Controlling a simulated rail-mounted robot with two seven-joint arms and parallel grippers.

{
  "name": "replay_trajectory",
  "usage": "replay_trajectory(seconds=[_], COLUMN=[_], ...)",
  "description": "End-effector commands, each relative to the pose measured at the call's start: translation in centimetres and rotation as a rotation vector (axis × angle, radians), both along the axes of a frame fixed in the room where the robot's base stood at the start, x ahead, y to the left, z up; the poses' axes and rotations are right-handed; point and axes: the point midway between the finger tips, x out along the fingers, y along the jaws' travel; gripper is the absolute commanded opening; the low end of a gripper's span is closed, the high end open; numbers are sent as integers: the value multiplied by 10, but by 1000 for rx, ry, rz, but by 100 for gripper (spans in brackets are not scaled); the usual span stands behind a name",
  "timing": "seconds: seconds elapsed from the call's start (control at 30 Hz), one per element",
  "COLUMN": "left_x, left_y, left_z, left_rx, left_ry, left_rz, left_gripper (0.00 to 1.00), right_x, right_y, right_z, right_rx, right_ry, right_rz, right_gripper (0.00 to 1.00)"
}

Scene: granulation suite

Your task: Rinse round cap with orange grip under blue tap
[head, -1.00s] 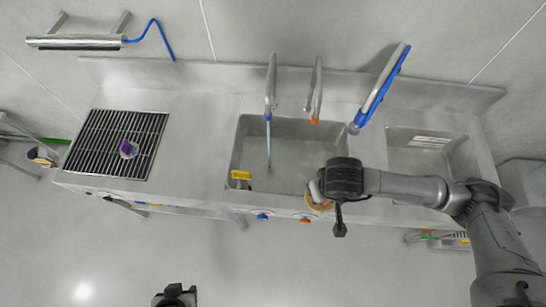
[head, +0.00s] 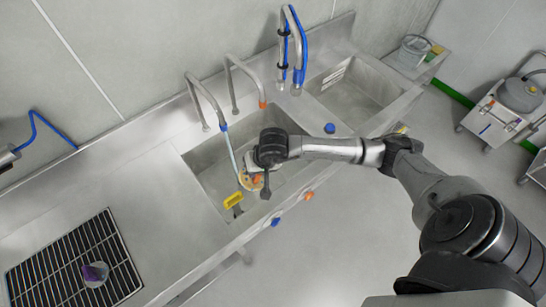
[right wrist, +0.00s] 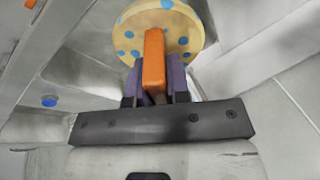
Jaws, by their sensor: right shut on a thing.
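The round cap (head: 247,182) is tan and hangs over the left sink basin (head: 205,165) below my right gripper (head: 257,172). In the right wrist view the cap (right wrist: 190,22) shows blue spots on its face, and its orange grip (right wrist: 154,62) sits between my purple fingers, which are shut on it. The blue tap (head: 222,126) is the left curved spout, with a blue tip. A thin stream of water (head: 232,152) runs down from it towards the cap; I cannot tell whether it strikes the cap. My left gripper is out of view.
An orange-tipped tap (head: 262,104) and a blue hose tap (head: 297,50) stand to the right. A yellow item (head: 233,199) is at the basin's front edge. Blue (head: 276,222) and orange (head: 309,196) knobs are on the front. A grate (head: 75,265) holds a purple-topped item (head: 95,272).

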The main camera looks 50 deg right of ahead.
Motion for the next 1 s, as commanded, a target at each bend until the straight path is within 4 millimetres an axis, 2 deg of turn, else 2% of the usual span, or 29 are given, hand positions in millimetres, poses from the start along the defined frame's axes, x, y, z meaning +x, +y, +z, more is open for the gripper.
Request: replay_trajectory(seconds=[0.03,0.1,0.3,0.43,0.63,1.0], left_x=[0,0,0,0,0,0], left_y=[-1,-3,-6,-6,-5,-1], left_z=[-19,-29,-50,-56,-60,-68], left_rx=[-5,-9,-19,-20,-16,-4], left_ry=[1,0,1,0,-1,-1], left_rz=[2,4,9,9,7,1], left_gripper=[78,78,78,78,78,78], right_x=[8,18,32,35,39,66], right_y=[-21,-45,-104,-128,-142,-129], right_z=[-26,-42,-73,-83,-89,-95], right_rx=[24,58,120,139,153,156], right_ry=[-13,-39,-100,-125,-143,-144], right_rz=[-80,-177,-384,-459,-505,-508], right_gripper=[0,0,0,0,0,0])
